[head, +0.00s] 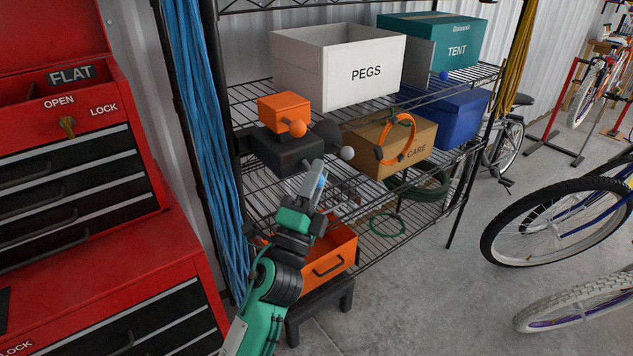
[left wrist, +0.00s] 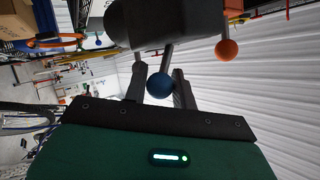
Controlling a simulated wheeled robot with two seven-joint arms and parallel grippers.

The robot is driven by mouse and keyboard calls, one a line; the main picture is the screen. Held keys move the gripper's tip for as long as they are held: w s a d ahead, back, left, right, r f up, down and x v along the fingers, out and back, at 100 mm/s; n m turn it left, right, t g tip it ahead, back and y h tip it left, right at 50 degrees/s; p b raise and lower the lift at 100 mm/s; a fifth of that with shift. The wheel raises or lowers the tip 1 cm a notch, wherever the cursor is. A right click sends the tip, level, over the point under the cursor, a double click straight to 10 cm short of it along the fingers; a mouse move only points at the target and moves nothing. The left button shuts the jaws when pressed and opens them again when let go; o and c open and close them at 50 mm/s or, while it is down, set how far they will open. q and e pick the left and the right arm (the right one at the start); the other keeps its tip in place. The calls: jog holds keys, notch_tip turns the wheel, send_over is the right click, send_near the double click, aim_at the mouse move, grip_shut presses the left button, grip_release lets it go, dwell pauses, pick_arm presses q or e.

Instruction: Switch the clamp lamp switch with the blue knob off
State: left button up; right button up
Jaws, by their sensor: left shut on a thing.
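My left gripper (head: 317,178) reaches up to the wire shelf and is shut on the blue knob. In the left wrist view the blue knob (left wrist: 160,86) sits between the two fingers, on a short metal lever from a dark rounded housing (left wrist: 165,22). In the head view a bit of blue shows at the fingertips; the fingers hide most of it. An orange knob (left wrist: 226,49) on its own lever is to the right, apart from the gripper. In the head view are a dark housing (head: 283,152), an orange knob (head: 298,129) and a grey knob (head: 347,153).
A PEGS box (head: 345,65), a TENT box (head: 450,45) and a CARE box (head: 385,148) stand on the shelves. Another blue ball (head: 444,75) is by the TENT box. A red tool chest (head: 65,120) is left; bicycles (head: 560,220) stand right.

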pick_arm(q)
jog(key=shift+f, duration=0.1)
pick_arm(e)
jog(key=shift+r, duration=0.1)
pick_arm(q)
jog(key=o, duration=1)
jog(key=shift+s+f, duration=0.1)
jog(key=shift+b+v, duration=2.1)
jog(key=shift+v, duration=4.65)
pick_arm(e)
jog(key=w+a+r, duration=0.1)
jog(key=w+r, duration=0.3)
jog(key=r, duration=0.7)
jog(key=shift+a+r, duration=0.3)
jog(key=shift+a, duration=0.05)
pick_arm(q)
jog(key=shift+f, duration=0.1)
